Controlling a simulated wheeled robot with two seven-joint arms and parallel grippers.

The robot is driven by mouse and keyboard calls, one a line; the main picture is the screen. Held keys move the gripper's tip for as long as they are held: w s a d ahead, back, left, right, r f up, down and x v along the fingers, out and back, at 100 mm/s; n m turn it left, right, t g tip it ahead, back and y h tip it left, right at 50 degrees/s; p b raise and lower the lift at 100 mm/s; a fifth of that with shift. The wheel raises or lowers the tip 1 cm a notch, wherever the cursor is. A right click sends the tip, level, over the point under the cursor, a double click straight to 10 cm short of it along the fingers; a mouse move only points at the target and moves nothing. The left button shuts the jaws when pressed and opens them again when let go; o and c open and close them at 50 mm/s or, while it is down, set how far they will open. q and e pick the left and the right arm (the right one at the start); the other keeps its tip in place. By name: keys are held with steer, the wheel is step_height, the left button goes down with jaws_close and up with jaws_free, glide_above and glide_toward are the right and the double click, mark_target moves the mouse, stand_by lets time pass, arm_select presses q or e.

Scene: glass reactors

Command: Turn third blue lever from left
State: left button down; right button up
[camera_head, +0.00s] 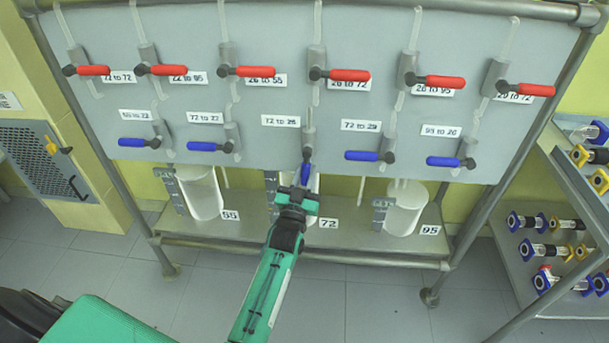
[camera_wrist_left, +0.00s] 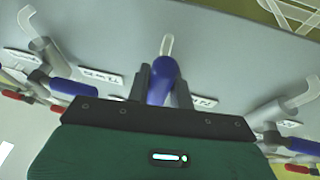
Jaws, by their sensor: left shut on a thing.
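The third blue lever from the left (camera_head: 306,172) is on the grey panel, below the label "72 to 26". Its handle points down, while the other blue levers lie roughly level. My left gripper (camera_head: 300,190) reaches it from below and is shut on its handle. In the left wrist view the blue handle (camera_wrist_left: 161,84) sits between the two dark fingers, with a pale tube end above it. The handle's lower end is hidden by the gripper. My right gripper is not in view.
Neighbouring blue levers (camera_head: 209,147) (camera_head: 362,155) flank it, and a row of red levers (camera_head: 248,71) runs above. Glass vessels (camera_head: 203,194) (camera_head: 405,207) stand on the shelf (camera_head: 260,235) below. A rack (camera_head: 560,240) with parts stands at the right.

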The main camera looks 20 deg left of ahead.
arm_select(q)
steer(key=shift+f, duration=0.1)
stand_by(0.3)
steer(key=c, duration=1.2)
jaws_free()
steer(key=shift+c, duration=0.2)
steer(key=v, duration=1.3)
steer(key=shift+s+f+b, duration=0.15)
steer(key=shift+s+b, duration=0.2)
steer(key=shift+s, duration=0.05)
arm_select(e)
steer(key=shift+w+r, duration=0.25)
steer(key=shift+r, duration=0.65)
